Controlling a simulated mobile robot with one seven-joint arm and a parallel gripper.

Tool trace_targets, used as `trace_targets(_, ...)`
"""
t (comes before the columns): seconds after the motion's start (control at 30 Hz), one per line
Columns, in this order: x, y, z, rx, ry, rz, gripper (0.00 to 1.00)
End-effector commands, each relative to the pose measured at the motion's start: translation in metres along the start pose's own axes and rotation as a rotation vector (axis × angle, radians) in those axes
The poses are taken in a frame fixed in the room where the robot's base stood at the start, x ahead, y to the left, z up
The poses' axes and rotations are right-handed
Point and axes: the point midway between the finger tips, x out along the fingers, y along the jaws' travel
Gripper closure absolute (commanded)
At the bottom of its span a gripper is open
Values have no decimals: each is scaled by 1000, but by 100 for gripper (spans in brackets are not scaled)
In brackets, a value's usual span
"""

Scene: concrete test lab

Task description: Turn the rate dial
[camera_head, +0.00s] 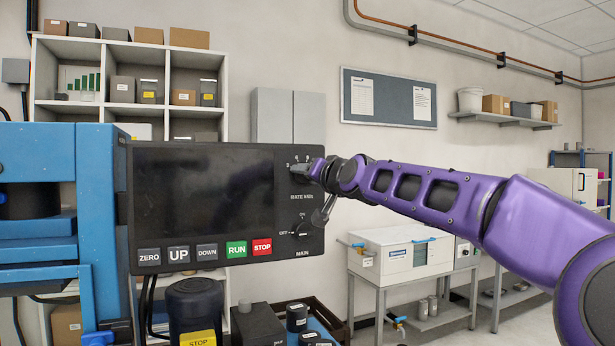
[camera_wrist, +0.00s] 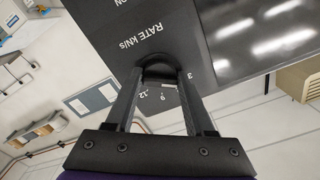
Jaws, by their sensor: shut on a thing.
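The rate dial (camera_wrist: 160,70) is a dark round knob on the black control panel, beside the label "RATE kN/s" and printed numbers. In the wrist view my gripper (camera_wrist: 158,76) has its two fingers on either side of the knob, shut on it. In the head view my gripper (camera_head: 312,170) reaches the panel's upper right from the right, and it hides most of the dial. The control panel (camera_head: 160,215) has a dark blank screen (camera_head: 204,192).
Below the dial is the MAIN switch (camera_head: 303,234) with OFF and ON marks. A row of buttons, including green RUN (camera_head: 236,249) and red STOP (camera_head: 262,247), lies under the screen. A blue machine frame (camera_head: 98,200) stands at left. A bench with a white device (camera_head: 398,252) is behind.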

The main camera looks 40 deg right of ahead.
Motion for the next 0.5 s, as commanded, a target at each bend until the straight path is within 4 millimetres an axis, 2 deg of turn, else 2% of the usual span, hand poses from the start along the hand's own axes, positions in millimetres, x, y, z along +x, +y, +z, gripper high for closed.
trace_targets(0.5,0,0,-1,-31,1,0,100)
